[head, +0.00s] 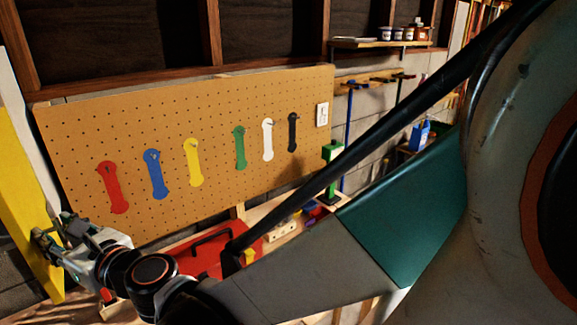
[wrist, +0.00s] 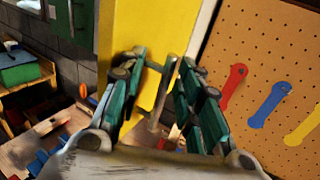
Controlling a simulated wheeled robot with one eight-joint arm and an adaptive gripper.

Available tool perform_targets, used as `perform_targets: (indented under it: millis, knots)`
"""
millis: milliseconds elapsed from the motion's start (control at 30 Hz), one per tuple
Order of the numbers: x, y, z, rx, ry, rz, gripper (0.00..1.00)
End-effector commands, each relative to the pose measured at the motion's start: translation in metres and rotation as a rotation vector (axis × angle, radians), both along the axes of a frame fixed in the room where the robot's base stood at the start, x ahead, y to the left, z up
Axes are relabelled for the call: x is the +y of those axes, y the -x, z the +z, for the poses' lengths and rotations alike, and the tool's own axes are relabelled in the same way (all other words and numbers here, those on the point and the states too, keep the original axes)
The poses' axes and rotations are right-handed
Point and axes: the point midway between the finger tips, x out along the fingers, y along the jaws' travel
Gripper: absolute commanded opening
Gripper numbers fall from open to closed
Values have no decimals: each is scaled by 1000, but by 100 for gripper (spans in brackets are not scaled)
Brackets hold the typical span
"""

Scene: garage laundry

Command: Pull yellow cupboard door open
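The yellow cupboard door (head: 22,190) stands at the left edge of the head view, partly cut off. In the wrist view the yellow door (wrist: 145,35) fills the upper middle. A grey metal bar handle (wrist: 163,95) on it runs up and down, slightly tilted. My gripper (head: 42,238) is close to the door's face, low on it. In the wrist view my gripper (wrist: 163,68) has its two green-padded fingers apart, one on each side of the handle. A gap shows between the left finger and the bar; contact on the right is unclear. The cupboard's inside is hidden.
A pegboard (head: 215,105) with several coloured hanging tools stands right of the door. Below it is a workbench with a red toolbox (head: 205,255). In the wrist view a green box (wrist: 18,68) sits on a shelf at left.

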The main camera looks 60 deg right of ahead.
Motion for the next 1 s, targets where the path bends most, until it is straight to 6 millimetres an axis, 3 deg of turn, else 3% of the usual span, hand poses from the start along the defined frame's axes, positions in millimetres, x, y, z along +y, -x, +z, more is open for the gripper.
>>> perform_targets:
  millis: [400,1000]
  knots:
    - [2,50,0,-2,-1,6,29]
    - [3,94,2,-4,-1,9,29]
